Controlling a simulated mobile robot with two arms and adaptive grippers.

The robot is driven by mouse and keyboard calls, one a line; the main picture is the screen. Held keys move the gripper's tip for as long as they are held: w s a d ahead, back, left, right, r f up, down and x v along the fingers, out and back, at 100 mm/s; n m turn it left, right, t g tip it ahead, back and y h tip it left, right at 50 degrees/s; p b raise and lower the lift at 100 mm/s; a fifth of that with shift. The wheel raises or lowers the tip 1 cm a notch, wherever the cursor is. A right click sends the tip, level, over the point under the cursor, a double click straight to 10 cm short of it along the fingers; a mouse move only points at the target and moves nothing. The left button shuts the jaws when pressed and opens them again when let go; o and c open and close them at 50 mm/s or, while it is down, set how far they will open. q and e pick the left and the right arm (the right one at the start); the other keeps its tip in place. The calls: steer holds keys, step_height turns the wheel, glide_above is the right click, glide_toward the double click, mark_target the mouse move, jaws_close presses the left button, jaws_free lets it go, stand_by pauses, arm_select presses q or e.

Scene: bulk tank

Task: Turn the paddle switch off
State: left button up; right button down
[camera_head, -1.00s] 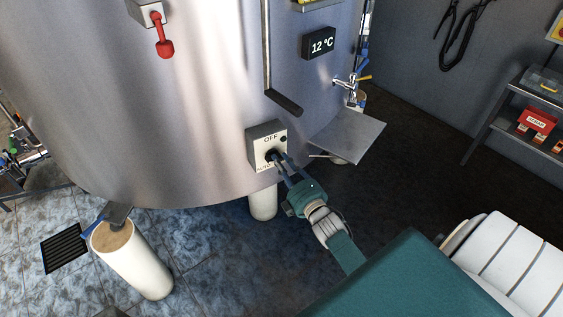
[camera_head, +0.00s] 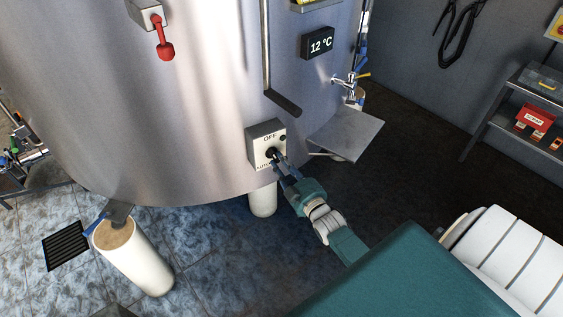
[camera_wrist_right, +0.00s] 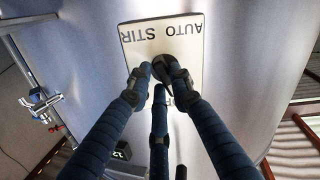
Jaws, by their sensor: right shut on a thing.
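The paddle switch (camera_head: 254,147) is a pale box low on the tank's curved steel wall, with OFF at the top and a partly covered label at the bottom. In the right wrist view its plate (camera_wrist_right: 135,41) appears upside down and reads AUTO STIR, with the OFF end mostly covered. Its dark round knob (camera_wrist_right: 166,67) sits between my fingertips. My right gripper (camera_head: 277,163) reaches the knob from the lower right and is shut on it. Its blue fingers (camera_wrist_right: 160,75) hide the knob's sides, so I cannot tell which way it points. My left gripper is not in view.
The steel tank (camera_head: 180,110) fills the upper left. A red-ended lever (camera_head: 165,50) is higher up.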

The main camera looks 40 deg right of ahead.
steer(key=shift+f+m, duration=0.2)
steer(key=shift+m, duration=1.8)
steer(key=shift+a, duration=0.1)
steer(key=c, duration=1.5)
jaws_free()
steer(key=shift+c, duration=0.2)
steer(key=s+a, duration=0.1)
steer(key=s, duration=1.1)
steer(key=shift+r, duration=0.2)
